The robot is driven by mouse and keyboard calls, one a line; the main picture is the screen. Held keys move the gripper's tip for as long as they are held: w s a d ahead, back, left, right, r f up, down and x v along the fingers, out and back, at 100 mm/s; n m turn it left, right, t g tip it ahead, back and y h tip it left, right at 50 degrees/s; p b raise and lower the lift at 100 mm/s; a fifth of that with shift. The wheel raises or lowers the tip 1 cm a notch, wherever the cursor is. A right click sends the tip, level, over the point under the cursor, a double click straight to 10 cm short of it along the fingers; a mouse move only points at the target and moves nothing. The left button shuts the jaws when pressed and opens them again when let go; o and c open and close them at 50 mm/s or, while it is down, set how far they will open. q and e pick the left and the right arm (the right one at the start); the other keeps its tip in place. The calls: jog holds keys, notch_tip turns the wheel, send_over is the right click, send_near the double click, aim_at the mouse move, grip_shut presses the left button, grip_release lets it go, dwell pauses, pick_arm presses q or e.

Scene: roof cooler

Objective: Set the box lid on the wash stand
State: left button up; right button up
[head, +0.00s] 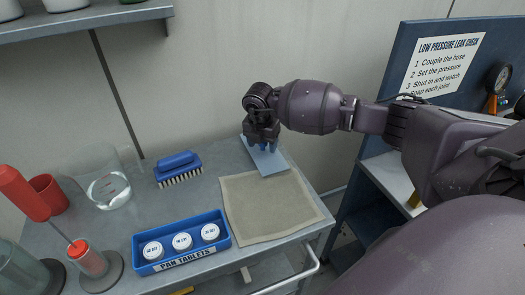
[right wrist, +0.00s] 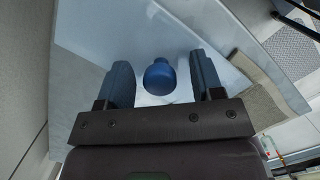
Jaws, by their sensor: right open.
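The box lid (head: 268,162), a flat light-blue panel, lies at the back right of the grey wash stand (head: 215,185), beside a beige cloth. My right gripper (head: 263,146) is right over its far part, fingers pointing down. In the right wrist view, a round dark-blue knob (right wrist: 160,77) is between the two open fingers of the right gripper (right wrist: 163,85), with gaps on both sides. The gripper hides the knob in the head view. My left gripper is not in view.
The beige cloth (head: 268,207) lies just in front of the lid. A blue brush (head: 178,167), a clear jug (head: 108,187) and a blue tray (head: 181,243) of white-capped jars stand to the left. A blue board (head: 420,45) rises at the right.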

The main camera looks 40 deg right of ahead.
jog(key=shift+r, duration=0.15)
jog(key=c, duration=1.1)
